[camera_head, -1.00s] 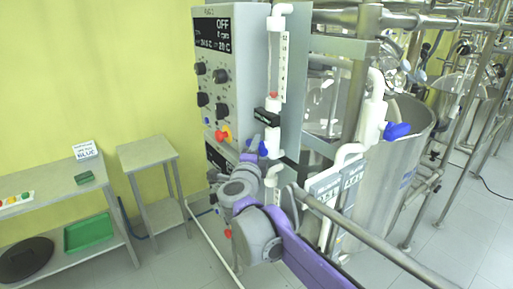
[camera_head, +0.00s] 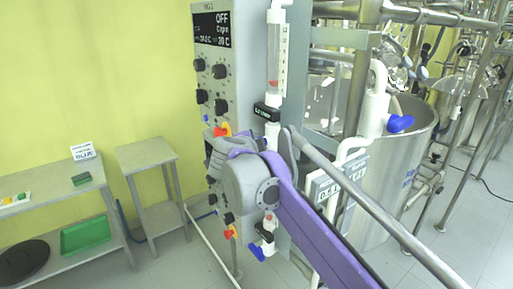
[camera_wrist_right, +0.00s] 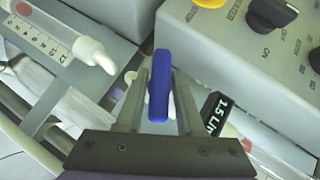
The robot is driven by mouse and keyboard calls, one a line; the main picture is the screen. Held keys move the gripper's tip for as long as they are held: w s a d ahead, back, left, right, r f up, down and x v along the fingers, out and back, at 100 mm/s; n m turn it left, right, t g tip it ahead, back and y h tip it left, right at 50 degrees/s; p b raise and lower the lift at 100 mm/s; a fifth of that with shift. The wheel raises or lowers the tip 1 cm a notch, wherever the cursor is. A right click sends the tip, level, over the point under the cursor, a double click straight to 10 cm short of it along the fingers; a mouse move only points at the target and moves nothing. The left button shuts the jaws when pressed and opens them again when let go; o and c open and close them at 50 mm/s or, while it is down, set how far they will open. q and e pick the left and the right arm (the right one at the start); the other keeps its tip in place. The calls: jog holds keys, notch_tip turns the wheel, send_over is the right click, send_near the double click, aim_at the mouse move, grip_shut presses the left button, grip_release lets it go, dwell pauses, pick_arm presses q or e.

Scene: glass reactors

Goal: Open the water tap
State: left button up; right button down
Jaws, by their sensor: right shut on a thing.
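A blue tap handle (camera_wrist_right: 159,88) stands between the two fingers of my right gripper (camera_wrist_right: 160,80) in the right wrist view, and the fingers are shut on it. In the head view my right arm's purple and grey links cover the gripper and most of this tap. A white flow tube with a scale (camera_head: 277,60) rises above that spot, with a black label (camera_head: 267,112) at its lower end. The tube also shows in the right wrist view (camera_wrist_right: 45,40), beside a black label reading about 1.5 L/min (camera_wrist_right: 217,112). My left gripper is not in view.
A grey control box (camera_head: 213,85) with black knobs and a display reading OFF stands left of the tube. A lower blue handle (camera_head: 256,252), another blue valve handle (camera_head: 400,123) and a steel vessel (camera_head: 400,180) are nearby. A small table (camera_head: 146,153) stands left.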

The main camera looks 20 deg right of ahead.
jog(key=shift+n+g, duration=0.5)
jog(key=shift+g, duration=0.3)
jog(key=shift+r+n+g+p, duration=0.15)
jog(key=shift+n+g+p, duration=0.5)
jog(key=shift+g, duration=0.35)
jog(key=n+g+p, duration=0.2)
jog(key=g, duration=0.1)
jog(key=shift+h, duration=0.4)
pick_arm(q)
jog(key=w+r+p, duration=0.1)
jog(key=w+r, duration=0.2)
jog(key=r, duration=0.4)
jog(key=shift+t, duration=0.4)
pick_arm(e)
jog(key=shift+n+g+h, duration=0.3)
jog(key=shift+n+g, duration=0.15)
jog(key=shift+g, duration=0.55)
pick_arm(q)
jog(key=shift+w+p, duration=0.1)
jog(key=shift+p, duration=0.2)
pick_arm(e)
jog(key=c, duration=0.7)
grip_release()
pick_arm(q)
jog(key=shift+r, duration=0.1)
